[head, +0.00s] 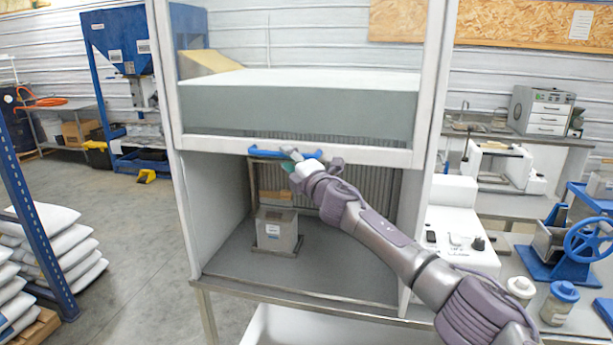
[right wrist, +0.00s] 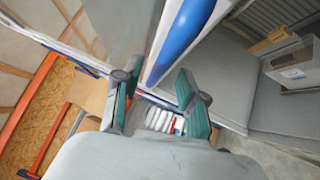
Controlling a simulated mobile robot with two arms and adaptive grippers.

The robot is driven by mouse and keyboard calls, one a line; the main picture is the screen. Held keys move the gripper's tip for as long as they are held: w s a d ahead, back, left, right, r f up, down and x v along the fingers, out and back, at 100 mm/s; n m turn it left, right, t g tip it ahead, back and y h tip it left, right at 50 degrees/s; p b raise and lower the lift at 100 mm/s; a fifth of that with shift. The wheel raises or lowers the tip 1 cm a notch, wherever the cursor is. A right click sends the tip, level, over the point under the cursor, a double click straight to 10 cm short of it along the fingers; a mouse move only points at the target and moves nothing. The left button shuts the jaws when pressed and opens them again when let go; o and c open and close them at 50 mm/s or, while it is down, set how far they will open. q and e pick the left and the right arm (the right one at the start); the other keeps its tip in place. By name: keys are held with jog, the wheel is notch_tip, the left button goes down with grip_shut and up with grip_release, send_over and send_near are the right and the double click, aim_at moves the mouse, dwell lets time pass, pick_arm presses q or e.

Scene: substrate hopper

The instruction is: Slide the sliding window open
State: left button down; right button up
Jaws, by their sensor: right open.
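The sliding window is a clear pane in a white frame on the front of a grey cabinet. Its white bottom rail (head: 370,155) sits partway up, with an open gap below it. A blue bar handle (head: 264,152) runs along this rail; it also shows large in the right wrist view (right wrist: 186,35). My right gripper (head: 291,157) is at the handle, in front of the rail. In the right wrist view its green-padded fingers (right wrist: 155,98) are spread, with the handle just beyond and between the tips. Contact cannot be told. My left gripper is out of view.
Inside the cabinet a small grey box (head: 277,230) stands on the floor. White equipment (head: 460,235), lidded jars (head: 559,302) and a blue-wheeled device (head: 585,240) crowd the right bench. Sacks (head: 55,235) are stacked at left.

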jog(key=v, duration=0.9)
jog(key=shift+a, duration=0.1)
